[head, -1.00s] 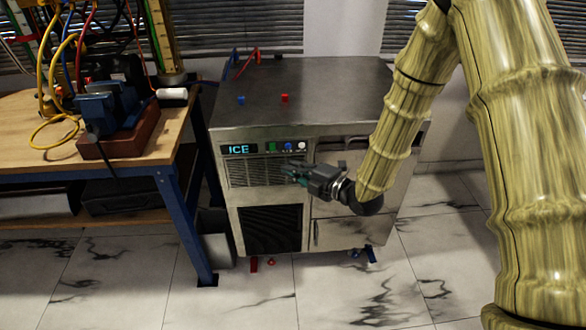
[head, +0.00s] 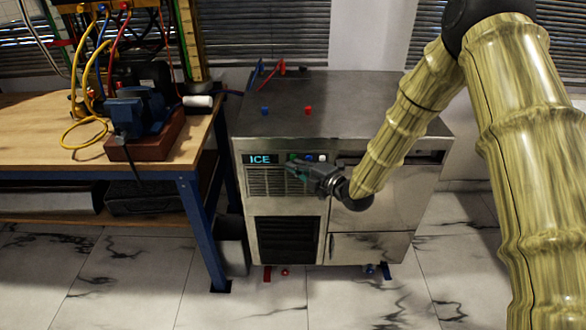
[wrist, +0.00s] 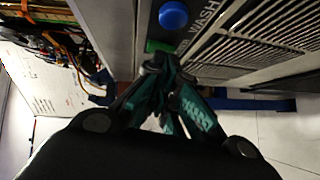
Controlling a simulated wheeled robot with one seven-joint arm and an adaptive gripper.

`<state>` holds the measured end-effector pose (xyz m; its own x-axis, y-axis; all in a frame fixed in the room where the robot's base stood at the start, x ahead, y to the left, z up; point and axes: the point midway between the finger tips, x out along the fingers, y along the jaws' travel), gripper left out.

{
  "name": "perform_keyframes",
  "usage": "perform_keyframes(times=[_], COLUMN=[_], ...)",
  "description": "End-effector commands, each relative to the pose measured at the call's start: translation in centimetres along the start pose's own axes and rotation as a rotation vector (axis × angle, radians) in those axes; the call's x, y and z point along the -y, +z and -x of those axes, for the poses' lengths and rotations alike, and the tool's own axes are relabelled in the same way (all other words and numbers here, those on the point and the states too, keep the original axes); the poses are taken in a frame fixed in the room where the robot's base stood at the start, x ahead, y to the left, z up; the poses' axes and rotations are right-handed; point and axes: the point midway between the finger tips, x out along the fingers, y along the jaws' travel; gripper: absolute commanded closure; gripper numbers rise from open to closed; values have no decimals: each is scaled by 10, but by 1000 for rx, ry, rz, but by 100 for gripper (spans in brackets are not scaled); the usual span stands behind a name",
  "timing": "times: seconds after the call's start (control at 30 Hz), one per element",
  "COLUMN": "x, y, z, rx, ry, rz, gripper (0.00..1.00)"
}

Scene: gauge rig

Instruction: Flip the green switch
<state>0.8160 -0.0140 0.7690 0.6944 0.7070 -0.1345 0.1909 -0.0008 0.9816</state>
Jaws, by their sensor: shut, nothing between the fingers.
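The green switch (head: 292,157) is on the front panel of the steel ice machine (head: 390,190), just right of the lit ICE display (head: 259,159). In the wrist view the green switch (wrist: 159,46) shows just beyond my fingertips, partly hidden by them. My gripper (head: 290,168) is shut and empty, in front of the panel and just below the switch in the head view. In the wrist view the fingers of my gripper (wrist: 158,68) come together close to the green switch. I cannot tell if they touch it.
A blue knob (wrist: 173,15) sits beside the green switch, and a white knob (head: 322,158) is further right. A vent grille (head: 265,182) lies below the display. A workbench (head: 60,155) with a blue vise (head: 140,112) stands at the left.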

Motion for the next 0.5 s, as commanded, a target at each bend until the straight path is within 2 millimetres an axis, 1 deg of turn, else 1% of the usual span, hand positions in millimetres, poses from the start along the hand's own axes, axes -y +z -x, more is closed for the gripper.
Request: perform_keyframes(times=[0.27,0.5], x=[2,10], y=[0,5], z=[-1,-6], rx=[-1,-2], ry=[5,60], rz=[6,62], gripper=[100,100])
